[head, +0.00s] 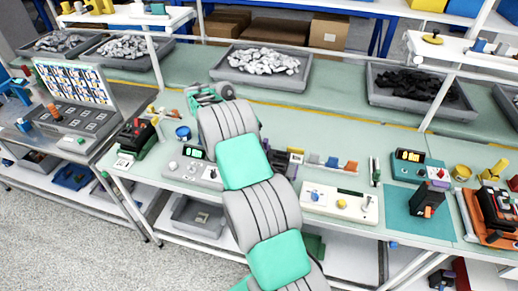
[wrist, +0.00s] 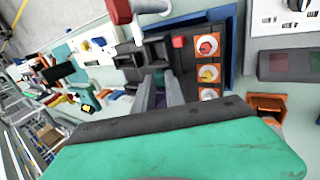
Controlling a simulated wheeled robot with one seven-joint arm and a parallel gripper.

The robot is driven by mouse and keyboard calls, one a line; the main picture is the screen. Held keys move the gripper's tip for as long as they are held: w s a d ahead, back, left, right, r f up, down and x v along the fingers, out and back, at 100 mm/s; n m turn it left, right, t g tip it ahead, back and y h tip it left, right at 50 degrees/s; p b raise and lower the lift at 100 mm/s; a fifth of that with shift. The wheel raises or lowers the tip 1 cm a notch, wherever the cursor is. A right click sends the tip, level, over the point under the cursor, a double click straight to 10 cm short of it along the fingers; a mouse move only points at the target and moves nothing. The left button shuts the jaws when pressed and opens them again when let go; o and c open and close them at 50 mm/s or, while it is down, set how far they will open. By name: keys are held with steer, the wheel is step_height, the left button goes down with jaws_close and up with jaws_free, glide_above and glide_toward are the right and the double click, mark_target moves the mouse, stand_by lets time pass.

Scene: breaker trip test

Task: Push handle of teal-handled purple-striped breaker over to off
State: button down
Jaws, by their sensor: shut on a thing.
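In the wrist view, a dark block-like device (wrist: 132,68) lies beyond my fingers. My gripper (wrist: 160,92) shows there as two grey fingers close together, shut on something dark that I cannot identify. My arm also covers the middle of the bench.
The workbench (head: 330,125) carries a white control panel (head: 335,203), a dark device on a teal mat (head: 400,215) and a dark green device (head: 135,138). Bins of grey parts (head: 262,64) stand behind.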

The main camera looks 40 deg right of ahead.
steer(key=shift+f, duration=0.1)
stand_by(0.3)
steer(key=c, duration=1.7)
jaws_free()
steer(key=shift+r, duration=0.2)
step_height(320, 180, up, 3)
steer(key=shift+r, duration=0.1)
steer(key=s+a+r+b, duration=0.1)
steer(key=s+a+r, duration=0.1)
steer(key=s+r, duration=0.1)
steer(key=s+a+r+b, duration=0.1)
steer(key=s+a+r, duration=0.1)
steer(key=s, duration=0.3)
steer(key=s+a+r, duration=0.2)
steer(key=s+r, duration=0.2)
steer(key=shift+s+a+r+b, duration=0.2)
steer(key=shift+a+b, duration=0.05)
steer(key=shift+b, duration=0.15)
